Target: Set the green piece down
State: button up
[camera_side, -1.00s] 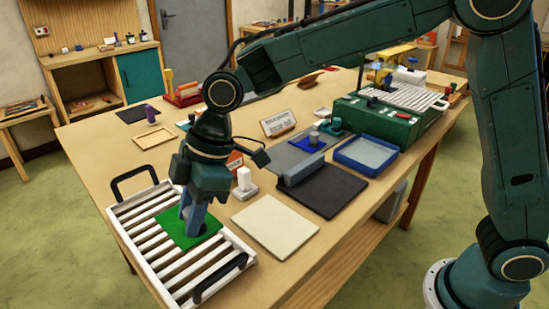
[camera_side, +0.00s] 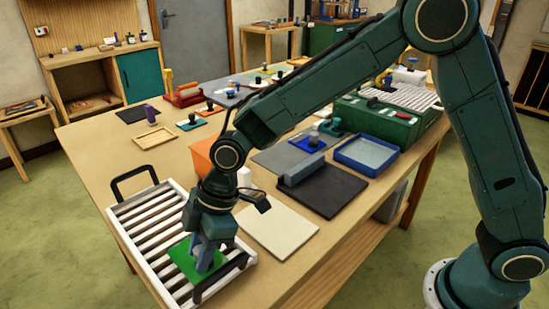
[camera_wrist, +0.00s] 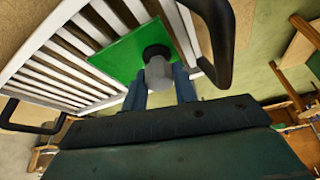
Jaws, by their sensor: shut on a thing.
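The green piece (camera_side: 184,262) is a flat square sheet with a knob on top. In the side view it is over the near end of the white slatted rack (camera_side: 142,234), close to the black handle (camera_side: 222,277). My gripper (camera_side: 204,262) is shut on the grey knob of the green piece. In the wrist view the green piece (camera_wrist: 128,54) shows flat over the slats, with the knob (camera_wrist: 158,70) between my fingers (camera_wrist: 160,88). I cannot tell whether the sheet touches the slats.
A cream square board (camera_side: 278,232) lies right of the rack. A dark mat (camera_side: 325,192) and a blue tray (camera_side: 368,155) lie farther right. An orange block (camera_side: 204,157) stands behind my gripper. The rack's far slats are empty.

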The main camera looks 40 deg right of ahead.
jog(key=shift+f, duration=0.55)
jog(key=shift+f, duration=0.15)
jog(key=o, duration=0.9)
jog(key=v, duration=1.2)
jog(key=shift+r, duration=0.2)
